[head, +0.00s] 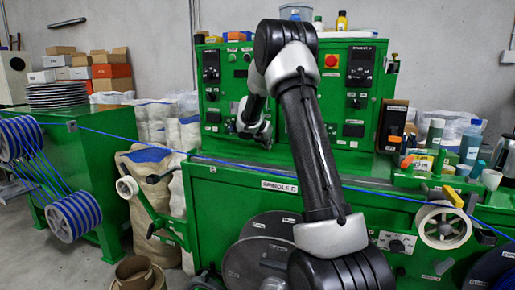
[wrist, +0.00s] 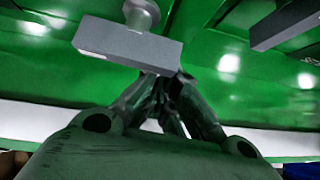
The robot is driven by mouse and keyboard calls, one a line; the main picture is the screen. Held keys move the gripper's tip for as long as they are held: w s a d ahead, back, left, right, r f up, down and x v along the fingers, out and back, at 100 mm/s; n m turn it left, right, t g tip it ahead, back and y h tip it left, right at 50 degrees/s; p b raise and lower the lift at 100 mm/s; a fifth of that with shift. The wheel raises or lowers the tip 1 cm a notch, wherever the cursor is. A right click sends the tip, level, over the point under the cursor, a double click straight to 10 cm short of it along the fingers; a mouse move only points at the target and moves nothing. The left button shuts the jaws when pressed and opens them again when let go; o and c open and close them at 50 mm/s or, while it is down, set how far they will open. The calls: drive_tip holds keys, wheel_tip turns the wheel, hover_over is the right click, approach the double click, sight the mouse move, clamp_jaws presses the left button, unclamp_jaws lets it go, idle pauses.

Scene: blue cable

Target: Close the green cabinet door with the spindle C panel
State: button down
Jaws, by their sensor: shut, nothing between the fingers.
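The green cabinet (head: 340,125) stands on the green machine and carries dark control panels on its left and right. The right panel (head: 361,66) has a small label above it, too small to read surely. A label reading SPINDLE C (head: 280,187) is on the lower machine front. I cannot tell how far any door stands open. My gripper (head: 258,136) is in front of the cabinet's lower left part, shut and empty. In the wrist view my gripper (wrist: 165,85) points at a green surface (wrist: 215,60), just below a grey handle-like block (wrist: 130,45); contact is unclear.
A blue cable (head: 235,163) runs across the machine front from the spools (head: 72,215) at left. Bottles and a cup (head: 490,179) stand on the right ledge. A white reel (head: 443,226) sticks out at right. Sacks (head: 150,190) and boxes (head: 110,72) are at left.

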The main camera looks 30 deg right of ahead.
drive_tip(key=w+d, duration=0.2)
drive_tip(key=d, duration=0.1)
drive_tip(key=shift+d, duration=0.15)
drive_tip(key=shift+w+d+r, duration=0.1)
drive_tip(key=shift+d+r, duration=0.1)
drive_tip(key=shift+r, duration=0.1)
drive_tip(key=shift+d, duration=0.1)
